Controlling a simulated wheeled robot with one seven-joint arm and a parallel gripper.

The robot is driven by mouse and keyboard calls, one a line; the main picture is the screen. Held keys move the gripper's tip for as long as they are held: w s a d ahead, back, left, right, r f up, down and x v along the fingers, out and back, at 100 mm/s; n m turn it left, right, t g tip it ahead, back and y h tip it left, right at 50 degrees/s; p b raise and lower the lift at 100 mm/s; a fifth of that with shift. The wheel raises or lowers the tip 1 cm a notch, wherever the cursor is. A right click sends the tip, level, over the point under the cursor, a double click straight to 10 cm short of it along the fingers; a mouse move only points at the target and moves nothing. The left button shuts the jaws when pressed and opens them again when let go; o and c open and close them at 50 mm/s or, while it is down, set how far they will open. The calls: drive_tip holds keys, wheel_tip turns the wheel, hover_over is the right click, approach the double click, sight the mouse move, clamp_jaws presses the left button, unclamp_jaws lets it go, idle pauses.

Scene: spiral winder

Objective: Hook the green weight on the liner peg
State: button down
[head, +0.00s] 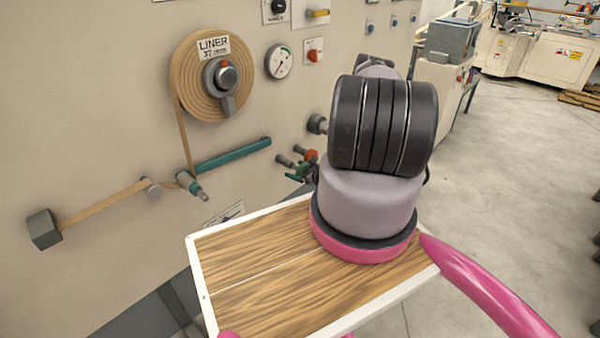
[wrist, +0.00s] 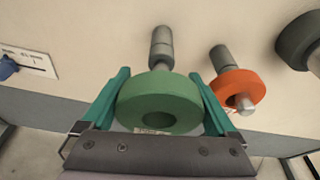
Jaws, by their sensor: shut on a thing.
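The green weight (wrist: 160,92) is a thick ring with a hole. My gripper (wrist: 160,76) is shut on it, with one teal finger on each side. A grey peg (wrist: 162,47) stands out from the panel right behind the ring's upper edge, in line with it. No peg tip shows through the hole, so I cannot tell whether the peg has entered it. In the head view the gripper end is small and partly hidden behind my arm, near the pegs (head: 284,160). No label shows which peg is the liner peg.
An orange ring weight (wrist: 238,87) hangs on a second peg to the right, its tip poking through. A dark round knob (wrist: 297,40) is further right. A liner roll (head: 190,80), a teal bar (head: 233,155) and a tan strip (head: 105,204) are on the panel at left.

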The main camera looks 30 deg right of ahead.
drive_tip(key=shift+w+a, duration=0.25)
drive_tip(key=shift+w, duration=0.5)
drive_tip(key=shift+w+a, duration=0.3)
drive_tip(key=shift+w, duration=0.5)
drive_tip(key=shift+w+a, duration=0.25)
drive_tip(key=shift+w, duration=0.5)
drive_tip(key=shift+w+f, duration=0.15)
drive_tip(key=shift+f, duration=0.05)
unclamp_jaws()
